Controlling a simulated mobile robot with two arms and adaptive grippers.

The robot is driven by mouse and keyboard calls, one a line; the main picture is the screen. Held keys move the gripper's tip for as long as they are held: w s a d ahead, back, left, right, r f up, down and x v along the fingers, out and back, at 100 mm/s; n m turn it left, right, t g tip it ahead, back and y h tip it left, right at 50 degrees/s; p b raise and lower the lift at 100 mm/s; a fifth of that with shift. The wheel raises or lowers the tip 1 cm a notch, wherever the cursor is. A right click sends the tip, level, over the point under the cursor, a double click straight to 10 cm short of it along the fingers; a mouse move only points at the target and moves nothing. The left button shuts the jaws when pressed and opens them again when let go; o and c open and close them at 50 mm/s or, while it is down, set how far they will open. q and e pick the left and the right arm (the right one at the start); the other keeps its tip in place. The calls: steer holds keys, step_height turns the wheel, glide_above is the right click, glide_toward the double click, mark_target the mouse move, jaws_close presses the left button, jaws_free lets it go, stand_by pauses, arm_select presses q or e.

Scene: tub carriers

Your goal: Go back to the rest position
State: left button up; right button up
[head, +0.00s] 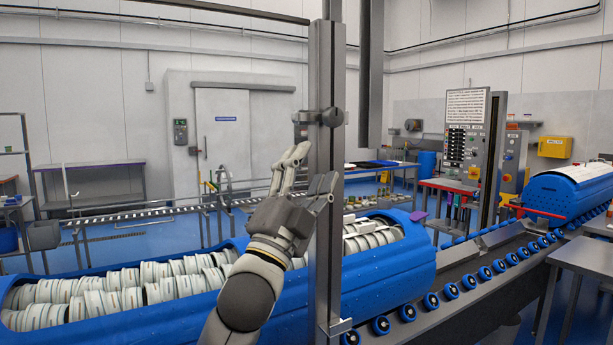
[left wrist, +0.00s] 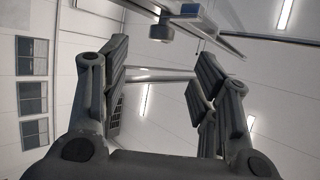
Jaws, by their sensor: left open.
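My left gripper (head: 312,170) is raised in front of the near blue tub carrier, close to a grey vertical post (head: 326,220). Its fingers point up and are apart, with nothing between them. In the left wrist view the open fingers (left wrist: 160,85) frame only the ceiling, wall and overhead rails. The near blue tub carrier (head: 385,285) lies on the roller conveyor, filled with rows of white round tubs (head: 120,285). The arm and post hide part of it. My right gripper is in neither view.
A second blue carrier (head: 568,195) sits farther right on the conveyor with blue rollers (head: 468,282). A grey table (head: 590,258) is at the right edge. Open blue floor (head: 130,245) lies behind the near carrier.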

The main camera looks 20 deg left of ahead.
arm_select(q)
steer(key=shift+s+f, duration=0.35)
steer(key=shift+s, duration=0.05)
